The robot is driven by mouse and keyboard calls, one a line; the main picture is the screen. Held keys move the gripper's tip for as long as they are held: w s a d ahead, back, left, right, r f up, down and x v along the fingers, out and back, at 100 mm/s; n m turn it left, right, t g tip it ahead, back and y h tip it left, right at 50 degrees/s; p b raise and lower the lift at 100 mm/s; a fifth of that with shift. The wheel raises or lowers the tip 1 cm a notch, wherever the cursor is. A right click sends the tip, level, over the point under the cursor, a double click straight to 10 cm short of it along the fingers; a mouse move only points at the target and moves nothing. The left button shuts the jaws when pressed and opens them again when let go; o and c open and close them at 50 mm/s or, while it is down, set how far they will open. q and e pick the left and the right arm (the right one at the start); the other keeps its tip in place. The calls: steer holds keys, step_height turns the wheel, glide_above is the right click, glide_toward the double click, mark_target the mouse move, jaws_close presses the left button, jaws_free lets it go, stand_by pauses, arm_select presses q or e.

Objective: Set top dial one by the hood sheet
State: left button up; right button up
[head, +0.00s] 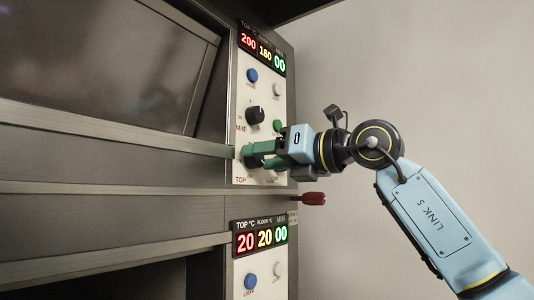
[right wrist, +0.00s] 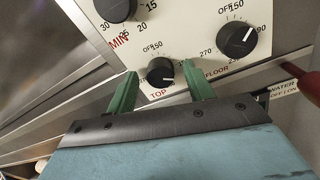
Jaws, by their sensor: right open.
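The upper oven panel (head: 239,95) has a display (head: 262,50) reading 200, 180 and 00. Its black TOP dial (right wrist: 160,72) sits above the red TOP label in the right wrist view, with OFF and 150 printed above it. The dial's white mark points to the right in that view. My right gripper (right wrist: 162,78) is open, its green fingers on either side of the TOP dial; I cannot tell whether they touch it. In the head view the right gripper (head: 254,155) partly hides the dial. My left gripper and the hood sheet are not in view.
The FLOOR dial (right wrist: 237,40) is close right of the fingers, and the MIN dial (right wrist: 115,8) is up left. A red handle (head: 314,198) sticks out below the panel. A lower display (head: 260,238) reads 20, 20, 00. Bare wall lies to the right.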

steer(key=c, duration=1)
steer(key=m+b, duration=0.2)
steer(key=m, duration=0.2)
steer(key=shift+f, duration=0.1)
steer(key=m+b, duration=0.3)
steer(key=m, duration=0.1)
steer(key=shift+d+m, duration=0.1)
steer(key=shift+m, duration=0.2)
steer(key=m+b, duration=0.3)
steer(key=m, duration=0.1)
steer(key=shift+m+t, duration=0.3)
steer(key=shift+m+b, duration=0.75)
steer(key=shift+m, duration=0.65)
